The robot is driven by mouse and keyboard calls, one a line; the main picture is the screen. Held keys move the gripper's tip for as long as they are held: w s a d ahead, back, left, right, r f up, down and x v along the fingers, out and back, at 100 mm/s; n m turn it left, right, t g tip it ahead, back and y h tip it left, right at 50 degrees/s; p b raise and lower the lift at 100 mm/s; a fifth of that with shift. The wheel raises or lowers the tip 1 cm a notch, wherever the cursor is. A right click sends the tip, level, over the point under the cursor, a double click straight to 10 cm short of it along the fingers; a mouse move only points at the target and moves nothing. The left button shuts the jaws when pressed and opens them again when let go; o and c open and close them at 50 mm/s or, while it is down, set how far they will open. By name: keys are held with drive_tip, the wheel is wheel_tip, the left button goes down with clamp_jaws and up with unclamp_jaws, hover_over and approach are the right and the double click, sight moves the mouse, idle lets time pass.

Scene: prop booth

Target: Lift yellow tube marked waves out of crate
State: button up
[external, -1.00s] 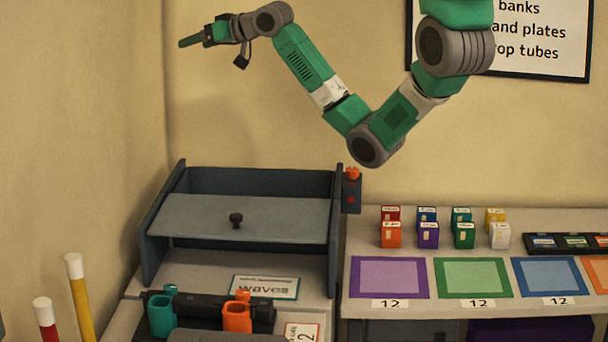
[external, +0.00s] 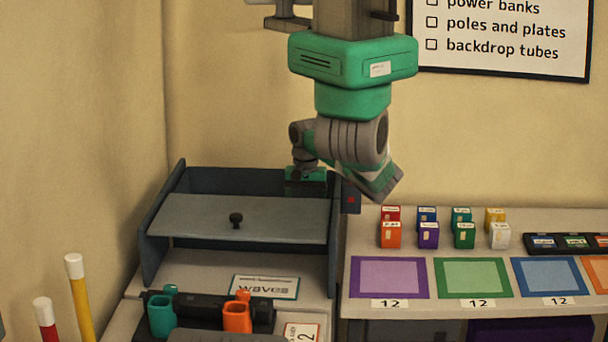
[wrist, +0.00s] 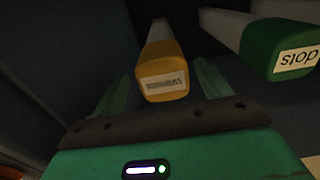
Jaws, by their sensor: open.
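In the wrist view a yellow-capped tube (wrist: 163,70) with a pale body lies between the two green fingers of my gripper (wrist: 162,75). There is a visible gap on both sides, and the fingers are open. The label on the cap is too blurred to read.
A green-capped tube (wrist: 278,48) with an upside-down "dots" label lies just right of the yellow one. A dark wall (wrist: 55,60) is at left. The grey rack (external: 240,215) stands in front of my gripper.

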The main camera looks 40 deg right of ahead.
wheel_tip(320, 180, down, 5)
drive_tip(key=shift+a+f+b, duration=0.1)
drive_tip(key=shift+a+b, duration=0.05)
drive_tip(key=shift+b, duration=0.95)
drive_tip(key=shift+w, duration=0.1)
clamp_jaws()
